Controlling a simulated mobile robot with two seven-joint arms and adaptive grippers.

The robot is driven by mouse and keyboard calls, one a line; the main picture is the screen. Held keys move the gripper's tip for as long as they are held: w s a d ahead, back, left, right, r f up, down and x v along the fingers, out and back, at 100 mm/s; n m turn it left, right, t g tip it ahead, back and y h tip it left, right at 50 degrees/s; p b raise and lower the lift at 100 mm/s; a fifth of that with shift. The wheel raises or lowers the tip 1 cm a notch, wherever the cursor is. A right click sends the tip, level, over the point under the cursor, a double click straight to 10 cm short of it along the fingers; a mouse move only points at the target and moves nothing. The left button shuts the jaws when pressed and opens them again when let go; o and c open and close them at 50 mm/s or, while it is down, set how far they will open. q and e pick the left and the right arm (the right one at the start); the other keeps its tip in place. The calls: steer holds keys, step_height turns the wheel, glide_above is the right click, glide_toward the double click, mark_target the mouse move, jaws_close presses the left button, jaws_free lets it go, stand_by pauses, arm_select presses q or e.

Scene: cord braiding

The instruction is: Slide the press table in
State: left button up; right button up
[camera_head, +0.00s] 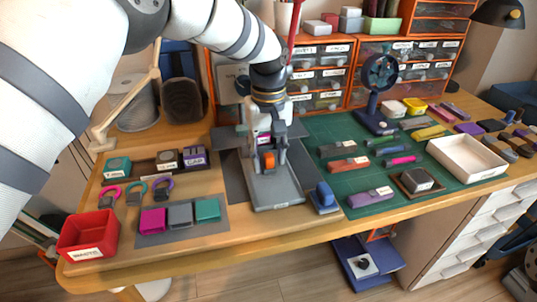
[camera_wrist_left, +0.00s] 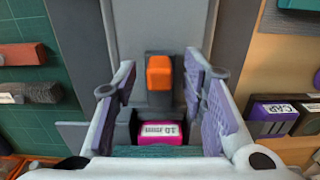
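The press stands mid-bench, and its grey press table (camera_head: 277,194) extends toward the front edge. An orange handle (camera_head: 268,160) rises from the table; it also shows in the wrist view (camera_wrist_left: 160,72). My left gripper (camera_head: 269,138) is above the press, just behind the handle in the head view. In the wrist view my gripper (camera_wrist_left: 153,90) is open, its two purple-padded fingers apart, with the handle between and beyond them. A magenta labelled block (camera_wrist_left: 159,131) sits in the press. My arm and gripper hide part of the press. My right gripper is not in view.
A blue piece on a small base (camera_head: 325,197) stands close right of the press table. A grey mat with coloured blocks (camera_head: 181,227) and a red bin (camera_head: 88,236) lie left. A green cutting mat (camera_head: 345,203) with several blocks lies right. Drawers stand behind.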

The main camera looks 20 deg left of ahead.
arm_select(q)
steer(key=shift+r, duration=0.1)
step_height(320, 180, up, 12)
stand_by(0.4)
